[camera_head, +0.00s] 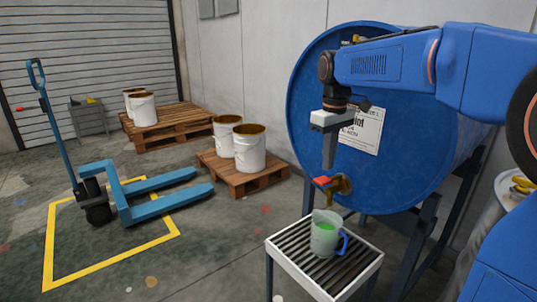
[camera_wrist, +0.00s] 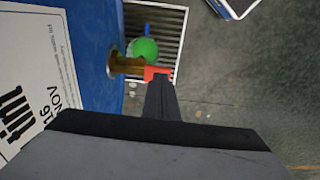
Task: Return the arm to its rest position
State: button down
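My gripper (camera_head: 328,166) points down in front of the blue drum, its fingertips a little above the red tap handle (camera_head: 322,182). The fingers look shut together and hold nothing. In the wrist view they (camera_wrist: 162,78) reach toward the red handle (camera_wrist: 157,73); whether they touch it I cannot tell. My arm stretches in from the right in front of the drum. The brass tap (camera_head: 342,186) sits low on the drum face. A jug (camera_head: 324,241) with green liquid and a blue handle stands below it on a slatted stand (camera_head: 285,250). No stream shows.
The big blue drum (camera_head: 310,120) with a white label (camera_head: 362,130) lies on a dark frame close behind my gripper. Pallets (camera_head: 245,180) with white buckets (camera_head: 249,150) and a blue pallet jack (camera_head: 150,205) stand to the left. The floor in front is open.

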jog(key=s+d+f+m+t, duration=0.1)
jog(key=s+f, duration=0.3)
jog(key=s, duration=0.6)
jog(key=s+d+f+m+t, duration=0.2)
jog(key=s+f, duration=0.3)
jog(key=s, duration=0.4)
jog(key=s+d+f+m+t, duration=0.1)
jog(key=s+d+f+m, duration=0.2)
jog(key=s, duration=0.7)
notch_tip(320, 180, down, 2)
jog(key=shift+s+d+f+t, duration=0.1)
jog(key=shift+s+d+t, duration=0.15)
jog(key=shift+s+t, duration=0.05)
